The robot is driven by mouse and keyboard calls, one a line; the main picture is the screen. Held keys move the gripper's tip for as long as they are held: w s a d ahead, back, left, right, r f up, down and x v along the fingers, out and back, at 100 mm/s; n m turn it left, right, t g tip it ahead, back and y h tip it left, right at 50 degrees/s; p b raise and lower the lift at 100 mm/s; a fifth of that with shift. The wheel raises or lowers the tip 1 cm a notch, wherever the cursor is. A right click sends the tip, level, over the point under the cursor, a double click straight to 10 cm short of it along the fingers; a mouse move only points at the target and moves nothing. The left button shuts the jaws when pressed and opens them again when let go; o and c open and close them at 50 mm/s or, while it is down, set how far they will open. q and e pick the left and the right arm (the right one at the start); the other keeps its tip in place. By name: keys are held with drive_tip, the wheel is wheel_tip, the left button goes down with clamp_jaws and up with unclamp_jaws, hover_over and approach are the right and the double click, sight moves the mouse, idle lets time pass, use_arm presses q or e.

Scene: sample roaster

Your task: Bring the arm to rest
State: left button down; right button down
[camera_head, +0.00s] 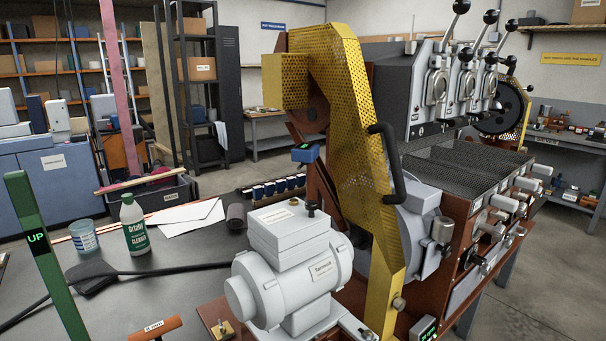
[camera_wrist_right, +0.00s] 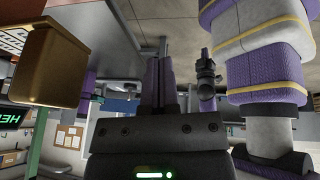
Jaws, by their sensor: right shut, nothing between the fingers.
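My right gripper (camera_wrist_right: 160,62) shows in the right wrist view, with its two dark purplish fingers pressed together and nothing between them. Its black palm fills the bottom middle of that view. My purple and white arm links show along the right side. Neither gripper shows in the head view. The sample roaster (camera_head: 500,190), a rust-red frame with grey heads and levers, stands right of centre in the head view. I cannot tell exactly how far the right gripper is from it.
A yellow perforated guard (camera_head: 350,130) and a grey motor (camera_head: 290,275) stand in the middle of the head view. A green post (camera_head: 45,255) rises at left. A bottle (camera_head: 134,224) and a cup (camera_head: 84,238) stand on the bench. A brown box-like part (camera_wrist_right: 50,65) hangs close in the wrist view.

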drive_tip(key=a+f+m+t+y, duration=0.35)
drive_tip(key=m+t+y, duration=0.2)
drive_tip(key=y, duration=0.25)
drive_tip(key=s+d+f+m+t+h, duration=0.2)
drive_tip(key=s+d+f+m+h, duration=0.2)
drive_tip(key=d+f+m, duration=0.25)
drive_tip(key=s+d+f+m+t+h, duration=0.2)
drive_tip(key=s+d+f+m+h, duration=0.1)
drive_tip(key=d+f+m+h, duration=0.3)
drive_tip(key=s+d+f+m+g+h, duration=0.1)
drive_tip(key=s+d+f+g, duration=0.1)
drive_tip(key=s, duration=0.7)
drive_tip(key=s+d+f+m+g+h, duration=0.1)
drive_tip(key=s+d+f+m+g, duration=0.1)
drive_tip(key=s, duration=0.7)
drive_tip(key=s+d+f+m+g+h, duration=0.1)
drive_tip(key=s+d+f+m+g, duration=0.1)
drive_tip(key=s, duration=0.7)
wheel_tip(320, 180, down, 2)
drive_tip(key=shift+d+f+g, duration=0.1)
drive_tip(key=shift+d+g, duration=0.35)
drive_tip(key=shift+g, duration=0.5)
